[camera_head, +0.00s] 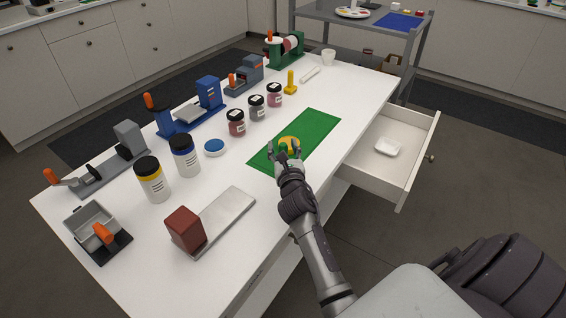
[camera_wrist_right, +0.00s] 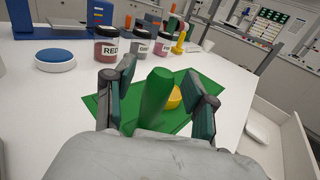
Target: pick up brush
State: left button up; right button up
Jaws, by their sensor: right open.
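My right gripper (camera_head: 287,148) is open over the green mat (camera_head: 318,127), toward its near end. In the right wrist view its two fingers (camera_wrist_right: 160,100) stand on either side of a thick green handle (camera_wrist_right: 152,97). The handle rises between them, tilted a little, with a gap to the right finger; contact on the left side is unclear. I take this handle to be the brush; no bristles show and its lower end is hidden by my wrist. A yellow round thing (camera_wrist_right: 174,98) lies on the mat just behind it, and also shows in the head view (camera_head: 290,141). My left gripper is not in view.
Several pigment jars (camera_head: 236,123), a blue lid (camera_head: 214,147) and two larger jars (camera_head: 185,155) stand left of the mat. A metal plate with a red block (camera_head: 185,229) lies at the near side. An open drawer (camera_head: 405,180) juts out at the right.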

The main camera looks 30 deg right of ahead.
grip_shut()
dwell(0.3)
jog(key=shift+r, duration=0.15)
jog(key=shift+r+p, duration=0.35)
jog(key=shift+r, duration=0.3)
notch_tip(320, 180, up, 3)
jog(key=shift+r+p, duration=0.1)
jog(key=shift+p, duration=0.45)
jog(key=s+d+r+p, duration=0.1)
jog(key=s+d+r, duration=0.5)
jog(key=d, duration=0.3)
jog(key=shift+s+r+p, duration=0.15)
jog(key=shift+s+p, duration=0.2)
jog(key=shift+s, duration=0.25)
